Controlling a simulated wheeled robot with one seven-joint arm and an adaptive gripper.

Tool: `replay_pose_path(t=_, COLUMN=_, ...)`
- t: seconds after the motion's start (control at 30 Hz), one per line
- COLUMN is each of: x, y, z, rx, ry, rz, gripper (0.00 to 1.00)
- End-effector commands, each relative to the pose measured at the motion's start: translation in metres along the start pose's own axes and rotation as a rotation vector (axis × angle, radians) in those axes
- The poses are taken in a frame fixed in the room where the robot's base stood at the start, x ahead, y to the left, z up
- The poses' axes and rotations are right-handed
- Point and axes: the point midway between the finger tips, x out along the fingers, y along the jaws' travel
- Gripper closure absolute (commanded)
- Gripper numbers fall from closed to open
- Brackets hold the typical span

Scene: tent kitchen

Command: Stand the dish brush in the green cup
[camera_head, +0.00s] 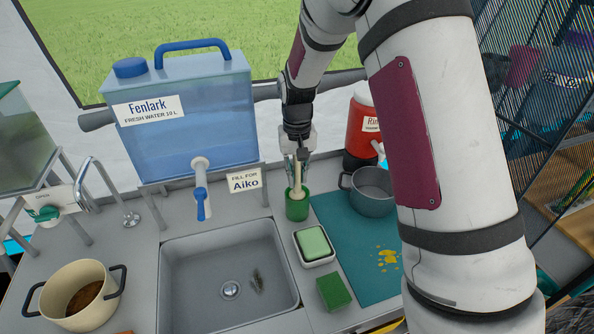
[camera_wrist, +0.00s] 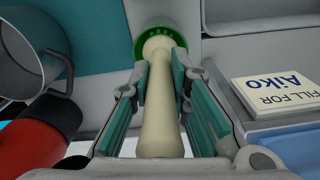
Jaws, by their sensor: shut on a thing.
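The green cup (camera_head: 297,211) stands upright on the counter, between the sink and the teal mat. The cream dish brush (camera_head: 298,178) points down over it, its lower end at the cup's mouth. My gripper (camera_head: 298,162) is above the cup, shut on the brush. In the wrist view the brush's pale shaft (camera_wrist: 160,125) runs between my gripper's teal pads (camera_wrist: 160,75), and its rounded far end overlaps the opening of the green cup (camera_wrist: 187,42). I cannot tell how deep the end is inside. The bristles are not clearly visible.
The sink (camera_head: 190,270) lies left of the cup, below the blue water container (camera_head: 185,125). A soap dish (camera_head: 314,245) and green sponge (camera_head: 334,291) sit in front. A grey pot (camera_head: 373,195) and red jug (camera_head: 361,125) stand to the right. The Aiko sign (camera_head: 244,182) is close left.

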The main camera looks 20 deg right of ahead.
Motion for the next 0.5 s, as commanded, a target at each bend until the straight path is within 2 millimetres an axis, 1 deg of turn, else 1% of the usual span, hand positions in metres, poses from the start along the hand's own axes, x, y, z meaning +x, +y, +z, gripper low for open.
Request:
replay_pose_path(t=0.3, x=0.0008, y=0.0000, z=0.0001, rx=0.000, ry=0.000, rz=0.000, gripper=1.00)
replay_pose_path(t=0.33, x=0.0008, y=0.0000, z=0.0001, rx=0.000, ry=0.000, rz=0.000, gripper=0.76)
replay_pose_path(t=0.37, x=0.0008, y=0.0000, z=0.0001, rx=0.000, ry=0.000, rz=0.000, gripper=0.69)
replay_pose_path(t=0.4, x=0.0008, y=0.0000, z=0.0001, rx=0.000, ry=0.000, rz=0.000, gripper=0.60)
replay_pose_path(t=0.5, x=0.0008, y=0.0000, z=0.0001, rx=0.000, ry=0.000, rz=0.000, gripper=0.60)
